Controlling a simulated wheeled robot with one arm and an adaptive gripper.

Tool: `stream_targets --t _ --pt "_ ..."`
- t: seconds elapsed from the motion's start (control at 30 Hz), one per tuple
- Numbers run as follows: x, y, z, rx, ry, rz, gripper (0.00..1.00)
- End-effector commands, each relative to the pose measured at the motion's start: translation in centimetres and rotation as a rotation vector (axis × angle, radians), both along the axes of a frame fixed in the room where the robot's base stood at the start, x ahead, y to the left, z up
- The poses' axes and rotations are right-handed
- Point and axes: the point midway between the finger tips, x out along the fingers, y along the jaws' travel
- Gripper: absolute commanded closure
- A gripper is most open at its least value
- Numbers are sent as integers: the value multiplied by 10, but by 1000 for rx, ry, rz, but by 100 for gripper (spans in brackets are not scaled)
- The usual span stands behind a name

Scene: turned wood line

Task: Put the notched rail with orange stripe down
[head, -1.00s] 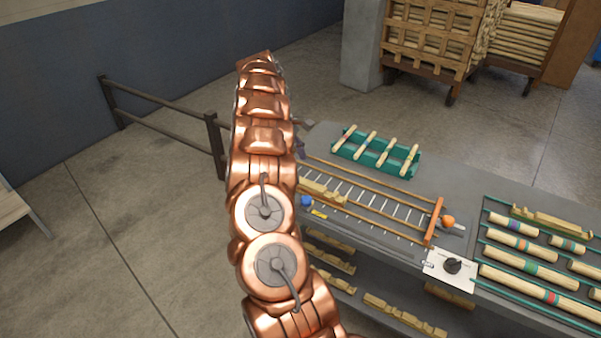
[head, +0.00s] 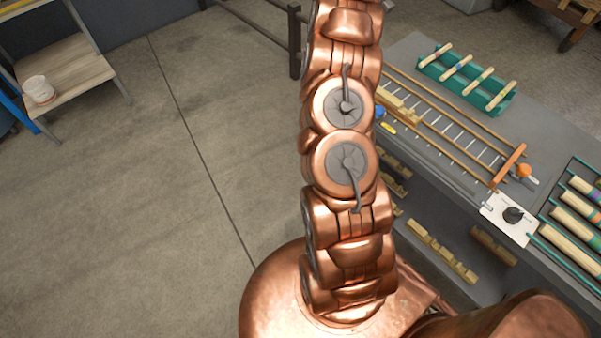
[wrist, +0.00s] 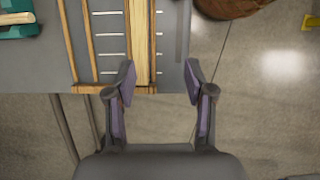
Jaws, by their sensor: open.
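My gripper (wrist: 158,82) is open and empty in the wrist view, its two dark fingers spread above the end of the bench. A pale wooden rail (wrist: 140,40) lies lengthwise in the ladder-like wooden frame (wrist: 92,40), just beyond the left finger and apart from it. In the head view a notched rail (head: 398,105) rests in the same frame (head: 508,165), partly hidden by my arm. No orange stripe can be made out on it. My gripper is outside the head view.
A teal rack with several pale rods (head: 437,72) stands behind the frame. A white plate with a black knob (head: 513,214) and striped rods (head: 570,228) lie to the right. Notched rails (head: 440,250) lie on the lower shelf. Open floor (head: 190,190) is at left.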

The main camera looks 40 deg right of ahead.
Motion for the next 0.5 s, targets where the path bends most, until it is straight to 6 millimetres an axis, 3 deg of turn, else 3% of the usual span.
stream_targets --t 0.03,0.23,0.5 --pt "6 18 8 7 -12 19 46" --pt "23 84 33 17 -61 66 46" --pt "20 174 61 30 -110 111 46"
